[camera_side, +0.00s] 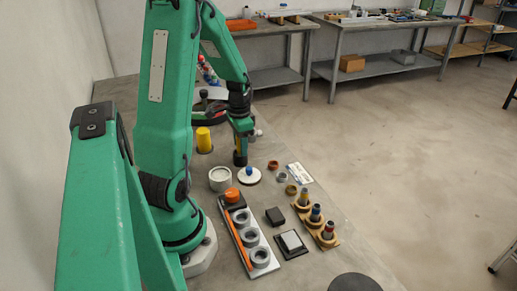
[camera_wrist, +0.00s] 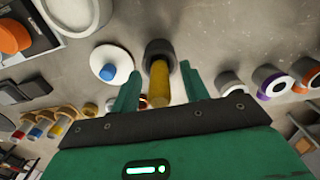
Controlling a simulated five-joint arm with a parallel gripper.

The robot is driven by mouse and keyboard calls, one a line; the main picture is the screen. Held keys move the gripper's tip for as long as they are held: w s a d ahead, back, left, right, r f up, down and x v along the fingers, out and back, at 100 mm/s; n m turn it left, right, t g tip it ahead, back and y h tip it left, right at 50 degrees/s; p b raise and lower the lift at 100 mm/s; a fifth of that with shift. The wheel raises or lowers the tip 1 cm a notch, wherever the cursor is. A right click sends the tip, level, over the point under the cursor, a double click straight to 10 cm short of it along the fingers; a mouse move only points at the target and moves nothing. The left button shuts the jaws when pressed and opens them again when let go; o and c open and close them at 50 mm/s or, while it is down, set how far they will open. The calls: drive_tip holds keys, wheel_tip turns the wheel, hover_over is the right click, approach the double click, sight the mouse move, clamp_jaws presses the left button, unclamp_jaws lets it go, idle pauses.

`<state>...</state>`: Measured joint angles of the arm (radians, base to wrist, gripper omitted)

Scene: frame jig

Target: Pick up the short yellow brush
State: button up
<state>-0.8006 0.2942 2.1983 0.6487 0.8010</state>
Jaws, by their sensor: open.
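A short yellow cylinder, apparently the brush handle (camera_wrist: 159,88), shows between my fingers in the wrist view. Its far end meets a dark grey round piece (camera_wrist: 160,48). My gripper (camera_wrist: 159,70) is open, with one green finger on each side of the yellow piece and gaps between. In the side view, my gripper (camera_side: 240,152) points down just behind a white disc (camera_side: 249,177) with a blue knob. The fingers hide most of the yellow piece there. A wooden rack (camera_side: 316,222) at the right also holds upright pieces with yellow, blue and red parts.
A white cup (camera_side: 220,180) stands close to the disc. A larger yellow cylinder (camera_side: 204,140) stands behind left.

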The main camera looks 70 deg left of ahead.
clamp_jaws()
drive_tip(key=shift+r, duration=0.15)
idle(0.4)
drive_tip(key=shift+r, duration=0.55)
drive_tip(key=r, duration=0.3)
drive_tip(key=shift+w+d, duration=0.1)
drive_tip(key=shift+d, duration=0.1)
drive_tip(key=w+d+r, duration=0.2)
drive_tip(key=d+r, duration=0.4)
drive_tip(key=d, duration=0.5)
drive_tip(key=shift+w+r, duration=0.3)
drive_tip(key=shift+w, duration=0.1)
